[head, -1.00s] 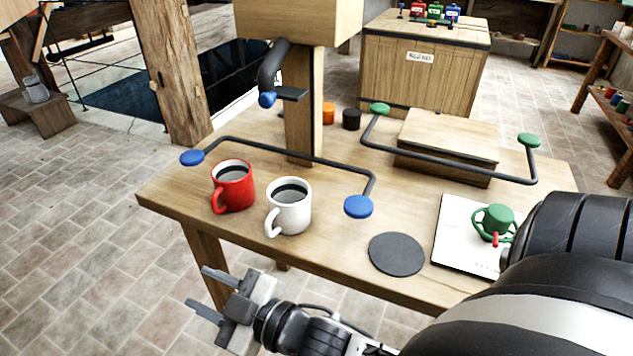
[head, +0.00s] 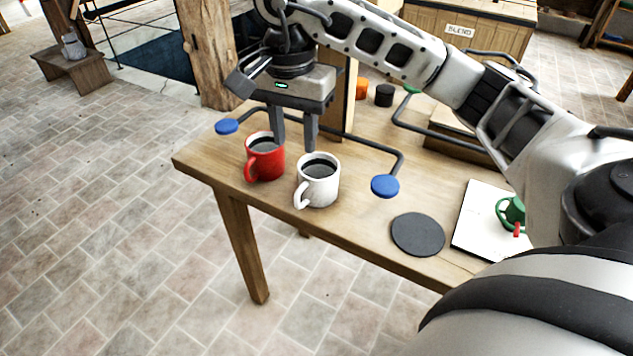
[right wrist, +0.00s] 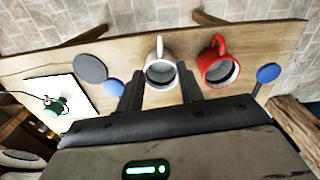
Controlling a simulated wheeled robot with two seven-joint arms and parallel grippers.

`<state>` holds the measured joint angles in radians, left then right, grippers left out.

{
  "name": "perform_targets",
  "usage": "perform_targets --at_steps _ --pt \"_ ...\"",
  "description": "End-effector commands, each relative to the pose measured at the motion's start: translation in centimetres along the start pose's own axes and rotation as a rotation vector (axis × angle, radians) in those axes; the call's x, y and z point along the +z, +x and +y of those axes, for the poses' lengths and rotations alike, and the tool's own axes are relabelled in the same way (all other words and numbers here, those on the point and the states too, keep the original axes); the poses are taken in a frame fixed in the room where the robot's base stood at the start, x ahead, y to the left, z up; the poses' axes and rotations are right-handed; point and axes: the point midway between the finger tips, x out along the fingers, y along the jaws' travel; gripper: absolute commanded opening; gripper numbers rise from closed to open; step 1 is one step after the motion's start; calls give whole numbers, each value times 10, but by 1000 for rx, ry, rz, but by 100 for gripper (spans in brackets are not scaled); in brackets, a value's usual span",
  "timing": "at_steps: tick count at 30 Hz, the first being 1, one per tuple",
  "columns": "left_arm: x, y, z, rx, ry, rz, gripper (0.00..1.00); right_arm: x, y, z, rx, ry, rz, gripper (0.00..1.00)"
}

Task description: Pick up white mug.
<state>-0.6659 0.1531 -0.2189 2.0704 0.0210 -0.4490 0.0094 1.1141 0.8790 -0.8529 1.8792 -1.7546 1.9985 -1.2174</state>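The white mug (head: 318,184) stands upright on the wooden table with dark liquid in it and its handle toward the front left. In the right wrist view the white mug (right wrist: 160,66) appears ahead of and between the two fingers. A red mug (head: 265,160) stands just left of it, also with dark liquid. My right gripper (head: 296,147) is open and empty, fingers pointing down, above and behind the two mugs. It also shows in the right wrist view (right wrist: 160,85), one finger near the gap between the mugs. My left gripper is out of view.
A blue-ended bar (head: 385,186) runs behind the mugs. A black round coaster (head: 417,234) and a white sheet (head: 482,222) with a green cup (head: 511,212) lie to the right. A wooden post stands behind my gripper. The table's front edge is close to the mugs.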

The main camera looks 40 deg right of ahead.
Motion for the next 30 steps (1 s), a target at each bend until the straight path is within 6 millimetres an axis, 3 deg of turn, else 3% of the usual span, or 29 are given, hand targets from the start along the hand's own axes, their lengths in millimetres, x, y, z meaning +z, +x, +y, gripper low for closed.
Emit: perform_targets --at_steps 12,20,30 --pt "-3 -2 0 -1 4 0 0 2 84 1 4 -1 -5 37" --pt "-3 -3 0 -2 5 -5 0 3 103 0 1 -1 -6 37" --pt "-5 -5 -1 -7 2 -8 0 5 148 0 2 -2 -5 37"
